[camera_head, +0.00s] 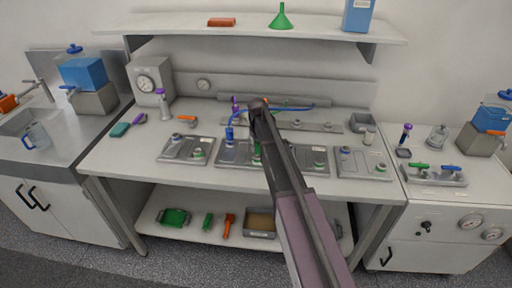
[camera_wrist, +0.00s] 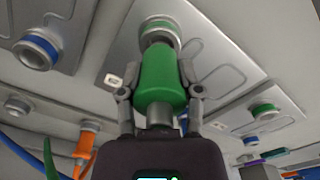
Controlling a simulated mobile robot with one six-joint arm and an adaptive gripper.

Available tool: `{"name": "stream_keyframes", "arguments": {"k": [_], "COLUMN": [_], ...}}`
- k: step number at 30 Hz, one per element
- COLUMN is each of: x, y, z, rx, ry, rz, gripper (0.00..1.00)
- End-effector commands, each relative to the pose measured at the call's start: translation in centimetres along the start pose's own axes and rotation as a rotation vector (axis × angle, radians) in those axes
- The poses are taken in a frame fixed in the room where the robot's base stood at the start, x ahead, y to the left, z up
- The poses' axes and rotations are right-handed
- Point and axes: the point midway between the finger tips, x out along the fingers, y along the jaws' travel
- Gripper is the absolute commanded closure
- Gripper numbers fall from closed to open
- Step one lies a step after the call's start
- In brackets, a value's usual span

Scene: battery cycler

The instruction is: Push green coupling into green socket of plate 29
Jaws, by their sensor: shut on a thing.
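My gripper (camera_wrist: 160,92) is shut on the green coupling (camera_wrist: 160,75), with one finger on each side of it. In the wrist view the coupling's far end is directly in front of a green-ringed socket (camera_wrist: 158,24) on a grey plate (camera_wrist: 205,50) and overlaps it. I cannot tell how far it is seated. A small white label (camera_wrist: 113,80) is on the plate, too small to read. In the head view my arm covers much of the middle plate (camera_head: 225,158); a bit of green coupling (camera_head: 257,152) shows beside it.
A blue-ringed socket (camera_wrist: 37,50) and an orange-handled fitting (camera_wrist: 84,145) are near my gripper. In the head view a blue coupling (camera_head: 229,134) stands at the middle plate's left, with a blue hose (camera_head: 290,107) behind. Neighbouring plates lie left (camera_head: 172,155) and right (camera_head: 362,172).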

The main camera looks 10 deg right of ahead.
Motion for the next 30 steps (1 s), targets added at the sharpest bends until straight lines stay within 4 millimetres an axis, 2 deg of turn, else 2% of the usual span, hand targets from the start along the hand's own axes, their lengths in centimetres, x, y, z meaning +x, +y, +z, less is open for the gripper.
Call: {"name": "stream_keyframes", "arguments": {"k": [15,30], "x": [0.90,0.95], "y": [-0.01,-0.02], "z": [0.00,-0.01], "rx": [0.000,0.000], "ry": [0.000,0.000], "rz": [0.000,0.000], "gripper": [1.00,1.00]}}
